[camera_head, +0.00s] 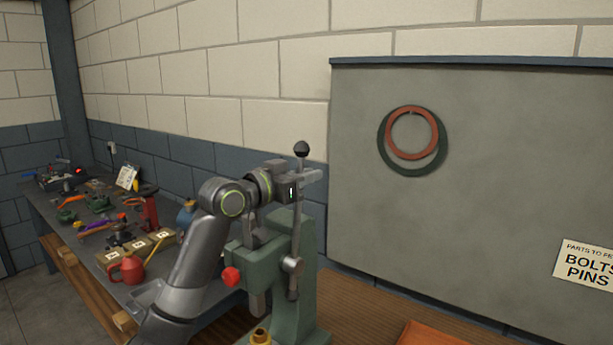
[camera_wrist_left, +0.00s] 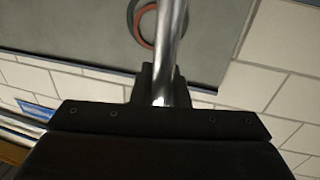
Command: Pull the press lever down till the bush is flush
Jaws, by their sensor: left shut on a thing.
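The green arbor press (camera_head: 292,305) stands on the wooden bench in the head view. Its lever (camera_head: 298,228) is a steel rod with a black ball knob at its top, and it points nearly straight up. My left gripper (camera_head: 304,176) is shut on the lever a little below the knob. In the left wrist view the lever rod (camera_wrist_left: 171,45) runs up from between the fingers (camera_wrist_left: 160,88). A brass-coloured bush (camera_head: 260,337) shows at the bottom edge under the press ram (camera_head: 257,303); how deep it sits cannot be told. My right gripper is not in view.
A grey board (camera_head: 490,180) with a red ring (camera_head: 431,131) and a dark green ring hangs behind the press. An orange tray or mat (camera_head: 435,335) lies to the right. A cluttered side bench (camera_head: 85,245) with a red can stands at the left.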

